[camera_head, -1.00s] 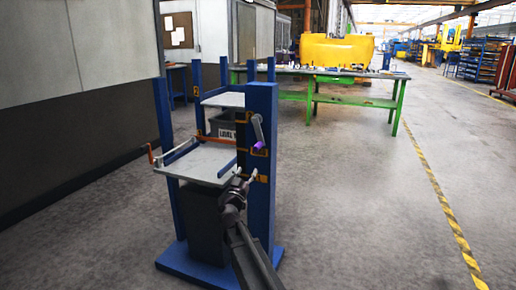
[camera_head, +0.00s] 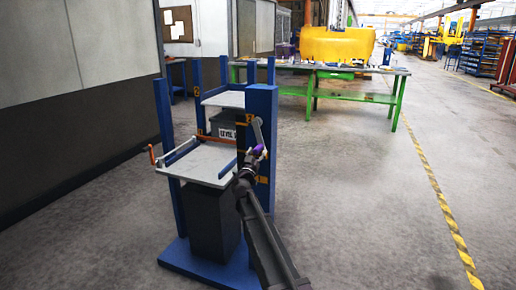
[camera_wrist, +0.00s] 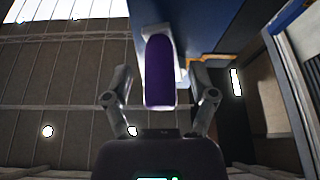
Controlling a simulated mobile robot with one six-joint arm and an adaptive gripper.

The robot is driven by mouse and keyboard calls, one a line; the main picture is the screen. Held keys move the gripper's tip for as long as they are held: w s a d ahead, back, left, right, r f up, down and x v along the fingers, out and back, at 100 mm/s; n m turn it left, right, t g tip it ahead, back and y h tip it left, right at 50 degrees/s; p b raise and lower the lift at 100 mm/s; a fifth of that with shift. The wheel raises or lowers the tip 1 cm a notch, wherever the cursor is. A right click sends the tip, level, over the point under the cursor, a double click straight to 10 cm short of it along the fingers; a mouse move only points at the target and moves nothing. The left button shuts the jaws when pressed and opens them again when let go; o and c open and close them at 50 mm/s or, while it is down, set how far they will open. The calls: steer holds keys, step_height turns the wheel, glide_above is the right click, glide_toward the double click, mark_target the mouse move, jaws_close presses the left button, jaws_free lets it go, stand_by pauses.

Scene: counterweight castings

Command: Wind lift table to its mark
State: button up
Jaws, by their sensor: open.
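The lift table (camera_head: 208,163) is a grey plate between blue posts (camera_head: 261,140), with a dark column under it. A crank arm (camera_head: 258,131) with a purple handle (camera_head: 256,151) is on the right blue post. In the wrist view the purple handle (camera_wrist: 159,75) hangs between the fingers of my gripper (camera_wrist: 160,82). The fingers are apart on both sides of it, with gaps showing. In the head view my gripper (camera_head: 247,166) is at the handle's lower end, and its fingers are hard to make out. Orange marks (camera_head: 262,180) show on the right post.
A second, higher plate (camera_head: 226,99) stands behind the lift table, with a dark labelled box (camera_head: 226,126) below it. A red-orange lever (camera_head: 151,154) sticks out at the left. A green workbench (camera_head: 340,97) stands behind.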

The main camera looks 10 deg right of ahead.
steer(key=shift+w+d+r, duration=0.2)
steer(key=shift+w+d, duration=0.1)
steer(key=shift+w, duration=0.15)
jaws_close()
steer(key=shift+d, duration=0.15)
steer(key=shift+w+a+m, duration=0.15)
steer(key=shift+a+m, duration=0.15)
steer(key=shift+a, duration=0.05)
